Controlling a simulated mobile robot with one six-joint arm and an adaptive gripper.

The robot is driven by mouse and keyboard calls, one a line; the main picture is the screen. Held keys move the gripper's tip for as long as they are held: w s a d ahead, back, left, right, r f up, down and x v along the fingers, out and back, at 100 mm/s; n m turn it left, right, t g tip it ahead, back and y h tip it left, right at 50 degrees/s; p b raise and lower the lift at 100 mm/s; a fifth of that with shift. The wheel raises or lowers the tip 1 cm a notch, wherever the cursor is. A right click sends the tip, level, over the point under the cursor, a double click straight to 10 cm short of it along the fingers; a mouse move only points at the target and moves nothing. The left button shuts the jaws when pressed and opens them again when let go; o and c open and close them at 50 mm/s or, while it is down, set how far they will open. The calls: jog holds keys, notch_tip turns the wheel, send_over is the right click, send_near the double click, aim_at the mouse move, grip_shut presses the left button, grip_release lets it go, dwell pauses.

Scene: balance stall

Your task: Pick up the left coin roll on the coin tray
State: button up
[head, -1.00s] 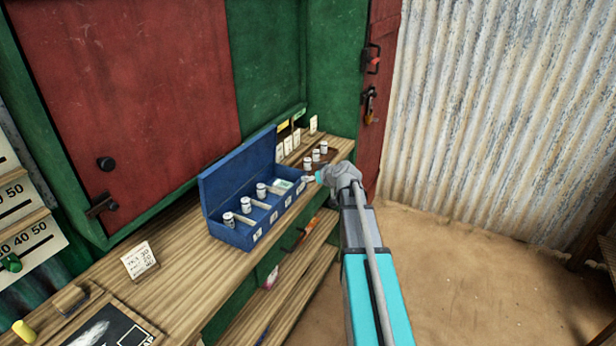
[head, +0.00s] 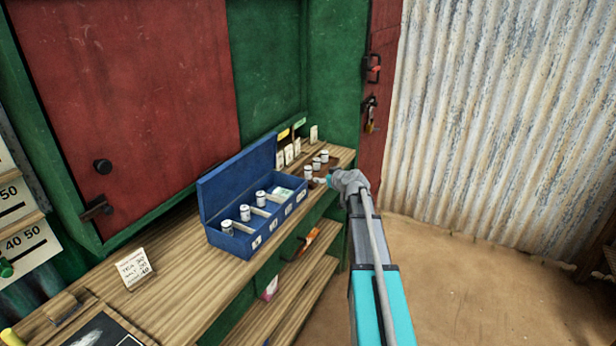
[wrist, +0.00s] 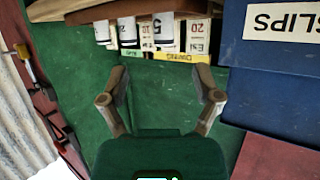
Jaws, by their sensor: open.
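The coin tray (head: 331,164) is a small brown board at the far right end of the counter, with three short white coin rolls in a row. The left coin roll (head: 308,172) stands upright on it, nearest my gripper (head: 326,181). My gripper is just right of and in front of this roll, apart from it as far as I can tell. In the wrist view my gripper (wrist: 164,82) is open, with only green panel showing between its fingers. The brown tray edge (wrist: 90,12) and white rolls and cards lie beyond the fingertips there, overlapping; I cannot tell which is the left roll.
A blue open box (head: 232,180) with several white rolls in compartments stands left of the tray; its "SLIPS" label shows in the wrist view (wrist: 284,22). Price cards (head: 289,154) stand behind the tray. A green wall (head: 335,80) rises behind. Sandy floor (head: 460,270) is clear at right.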

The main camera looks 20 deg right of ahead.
aim_at(310, 174)
jog(key=b+x, duration=0.2)
jog(key=x, duration=0.4)
jog(key=shift+w+f, duration=0.1)
jog(key=shift+w, duration=0.25)
jog(key=shift+a+b+x, duration=0.15)
jog(key=shift+b+x, duration=0.35)
jog(key=shift+x, duration=0.8)
jog(key=shift+a+b+x, duration=0.2)
jog(key=shift+b+x, duration=0.25)
jog(key=shift+x, duration=0.9)
grip_shut()
